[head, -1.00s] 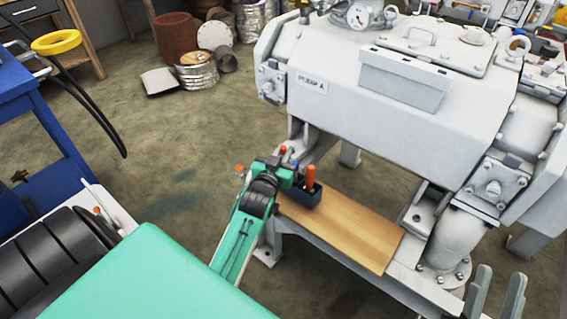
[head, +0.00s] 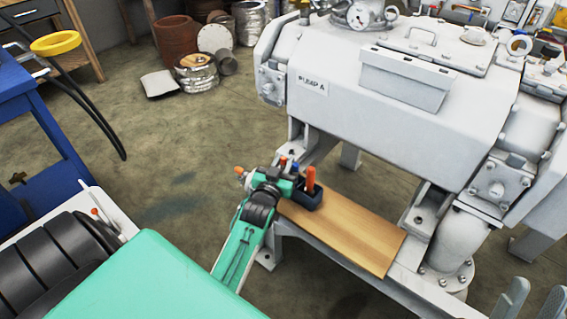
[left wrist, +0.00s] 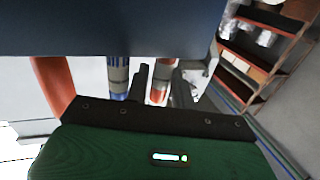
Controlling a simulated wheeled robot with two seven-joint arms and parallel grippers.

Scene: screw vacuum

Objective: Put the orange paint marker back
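The orange paint marker (left wrist: 160,80) stands between the two dark fingers of my left gripper (left wrist: 160,86) in the left wrist view. The gripper appears shut on it. In the head view its orange end (head: 283,162) shows just above my left gripper (head: 284,178). A dark blue holder (head: 308,198) is right beside that gripper, at the left end of a wooden board. The marker's lower end is hidden, so I cannot tell how far it sits in the holder. My right gripper (head: 532,303) is open and empty at the bottom right.
A blue marker (left wrist: 118,78) stands close to the left finger. A thicker orange handle (head: 310,180) stands in the holder. The wooden board (head: 350,232) is otherwise bare. The large grey pump (head: 395,105) rises behind it, and its pipe flange (head: 450,250) stands to the right.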

